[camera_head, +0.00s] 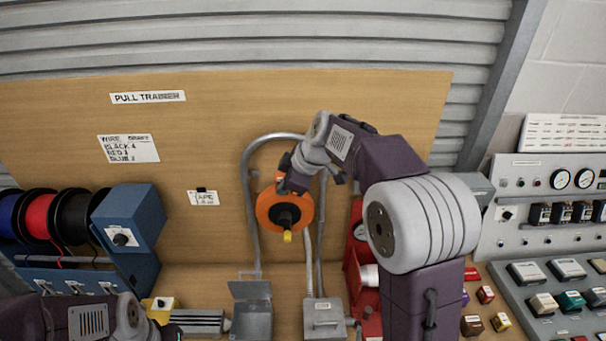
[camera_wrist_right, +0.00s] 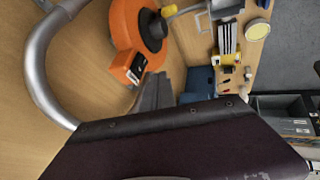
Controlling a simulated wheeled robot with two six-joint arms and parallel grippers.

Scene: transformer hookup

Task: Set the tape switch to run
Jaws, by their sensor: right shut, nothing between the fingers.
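An orange tape reel (camera_head: 268,212) with a black hub and a yellow-tipped handle is mounted on the wooden board. In the right wrist view the orange reel (camera_wrist_right: 126,28) carries a small black switch panel (camera_wrist_right: 137,66) on its edge; its setting is too small to read. My right gripper (camera_head: 286,186) is shut and empty, in front of the reel's upper part. In the wrist view its grey fingers (camera_wrist_right: 158,88) are together close beside the switch panel; I cannot tell whether they touch it. My left arm's end is at the bottom left, its fingers mostly out of frame.
A grey conduit (camera_head: 246,190) loops around the reel. A blue box (camera_head: 143,215) with a knob and wire spools (camera_head: 40,215) stand left. A grey open-lidded box (camera_head: 251,318) and a red unit (camera_head: 362,290) stand below. A control panel (camera_head: 550,225) is at right.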

